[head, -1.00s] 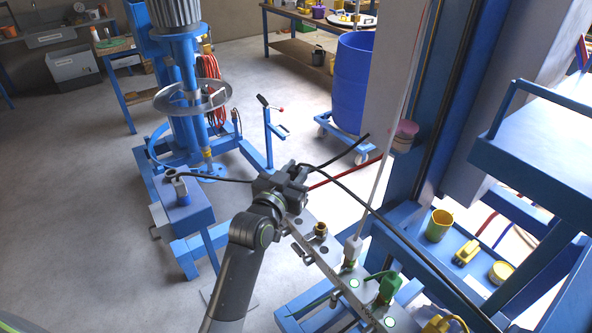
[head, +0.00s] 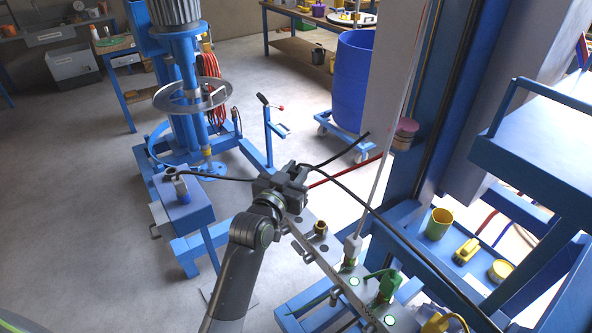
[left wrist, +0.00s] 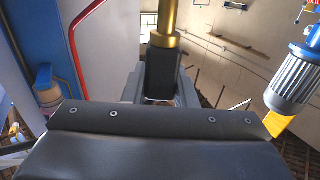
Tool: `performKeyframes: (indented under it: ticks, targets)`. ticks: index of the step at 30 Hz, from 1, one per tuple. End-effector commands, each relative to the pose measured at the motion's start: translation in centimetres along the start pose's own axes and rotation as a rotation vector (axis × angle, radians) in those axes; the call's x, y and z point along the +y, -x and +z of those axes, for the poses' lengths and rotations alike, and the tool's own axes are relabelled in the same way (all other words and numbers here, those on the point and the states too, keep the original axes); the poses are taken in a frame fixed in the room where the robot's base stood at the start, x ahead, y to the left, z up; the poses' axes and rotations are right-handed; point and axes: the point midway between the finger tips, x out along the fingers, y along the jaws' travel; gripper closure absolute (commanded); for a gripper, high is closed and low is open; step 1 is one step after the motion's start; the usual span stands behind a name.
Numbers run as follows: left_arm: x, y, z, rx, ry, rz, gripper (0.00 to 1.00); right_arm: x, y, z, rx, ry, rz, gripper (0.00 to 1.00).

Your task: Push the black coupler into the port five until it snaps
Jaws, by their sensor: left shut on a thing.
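My left gripper (head: 283,185) is shut on the black coupler in the middle of the head view. In the left wrist view the black coupler (left wrist: 162,75) stands between the fingers (left wrist: 160,98), with a brass collar and brass tube beyond it. In the head view the coupler is hard to tell from the dark gripper. The grey port panel (head: 312,262) lies below and to the right, with a brass fitting (head: 320,229), a white plug (head: 352,246) and green plugs (head: 388,286) along it. The gripper is above the panel's far end. I cannot tell which port is five. My right gripper is out of view.
A black hose (head: 350,192) runs from the gripper area down right across the blue frame. Another leads left to a blue box (head: 184,198). A blue column (head: 433,120) stands right. The blue mixer (head: 190,90) and blue drum (head: 354,85) stand behind.

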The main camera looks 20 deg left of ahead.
Motion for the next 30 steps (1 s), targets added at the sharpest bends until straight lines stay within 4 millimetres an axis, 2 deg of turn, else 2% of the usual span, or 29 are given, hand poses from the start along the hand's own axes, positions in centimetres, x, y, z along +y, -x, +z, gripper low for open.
performKeyframes:
  ticks: [30]
  targets:
    - [0.0, 0.0, 2.6, 0.001, 0.001, 0.000, 1.00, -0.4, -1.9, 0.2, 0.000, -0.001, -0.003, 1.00]
